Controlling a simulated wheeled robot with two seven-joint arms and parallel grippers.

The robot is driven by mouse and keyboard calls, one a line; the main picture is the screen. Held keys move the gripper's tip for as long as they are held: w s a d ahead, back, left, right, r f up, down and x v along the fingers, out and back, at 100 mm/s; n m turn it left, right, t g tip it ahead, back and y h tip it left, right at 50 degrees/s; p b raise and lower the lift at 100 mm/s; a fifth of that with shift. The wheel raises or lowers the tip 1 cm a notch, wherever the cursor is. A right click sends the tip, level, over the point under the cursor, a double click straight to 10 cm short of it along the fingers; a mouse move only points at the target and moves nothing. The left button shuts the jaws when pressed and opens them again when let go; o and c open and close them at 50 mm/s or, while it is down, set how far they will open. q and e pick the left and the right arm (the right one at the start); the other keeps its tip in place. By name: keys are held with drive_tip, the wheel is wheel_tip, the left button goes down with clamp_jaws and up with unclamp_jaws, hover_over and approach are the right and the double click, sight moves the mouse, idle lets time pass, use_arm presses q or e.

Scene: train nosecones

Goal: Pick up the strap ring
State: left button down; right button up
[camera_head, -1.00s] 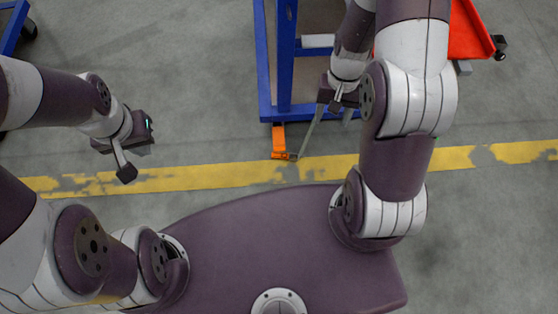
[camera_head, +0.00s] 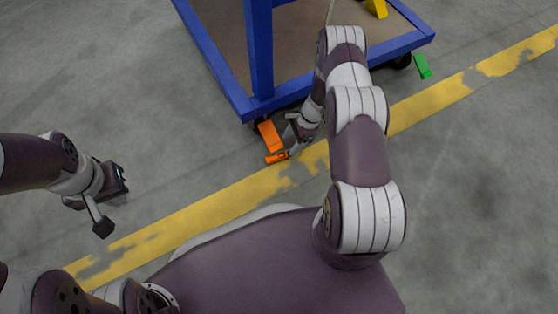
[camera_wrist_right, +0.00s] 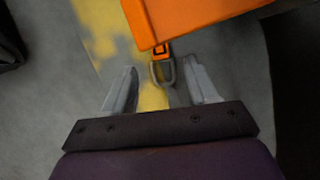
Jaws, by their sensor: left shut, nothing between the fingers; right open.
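The strap ring (camera_wrist_right: 163,74) is a grey metal loop on the end of an orange strap or tab (camera_wrist_right: 162,49) in the right wrist view. My right gripper (camera_wrist_right: 163,70) is open, with one finger on each side of the ring; I see no finger touching it. In the head view the right gripper (camera_head: 292,146) is low, beside a small orange piece (camera_head: 277,158); the ring itself is too small to tell there. My left gripper (camera_head: 103,227) is shut and empty, far to the left of the orange pieces.
A blue-framed cart (camera_head: 258,50) with a brown deck stands beyond my right gripper. A larger orange part (camera_head: 268,136) sticks out at its near corner. A green part (camera_head: 423,66) is at its right. A worn yellow line (camera_head: 225,203) crosses the grey floor. Floor on the left is clear.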

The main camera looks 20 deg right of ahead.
sight(283, 155)
drive_tip(key=shift+a+f, duration=0.2)
drive_tip(key=shift+f, duration=0.45)
drive_tip(key=b+x, duration=0.5)
drive_tip(key=shift+d+f, duration=0.1)
clamp_jaws()
use_arm(q)
wheel_tip(283, 155, down, 6)
drive_tip(key=shift+r, duration=0.2)
